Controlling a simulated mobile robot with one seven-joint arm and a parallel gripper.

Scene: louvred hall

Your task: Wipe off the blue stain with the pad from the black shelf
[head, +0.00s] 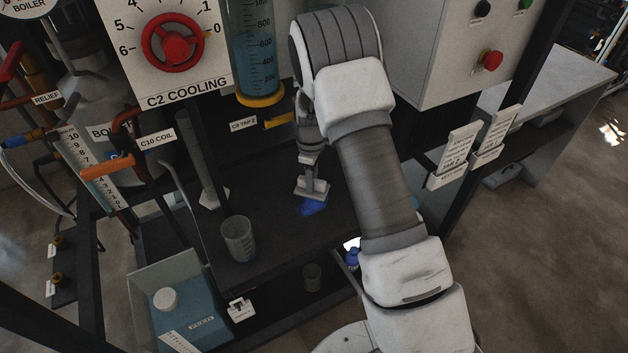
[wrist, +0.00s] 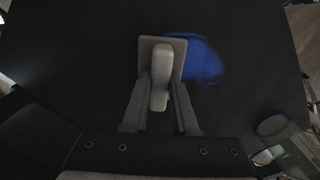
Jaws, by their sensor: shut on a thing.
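My gripper (wrist: 161,105) is shut on the pale handle of the pad (wrist: 148,45). The pad has a flat, light plate; in the head view the pad (head: 312,188) is at the black shelf (head: 265,265), at the edge of the stain. The blue stain (wrist: 202,60) is a rounded patch on the dark surface. In the wrist view it lies right of the pad and partly behind it. In the head view the blue stain (head: 312,207) shows just below the pad. I cannot tell whether the pad touches the shelf.
A clear beaker (head: 239,238) stands on the shelf left of the stain. A graduated column (head: 252,50) hangs above at the back. A tank of blue liquid (head: 180,305) stands lower left. A control box (head: 440,50) is at the right.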

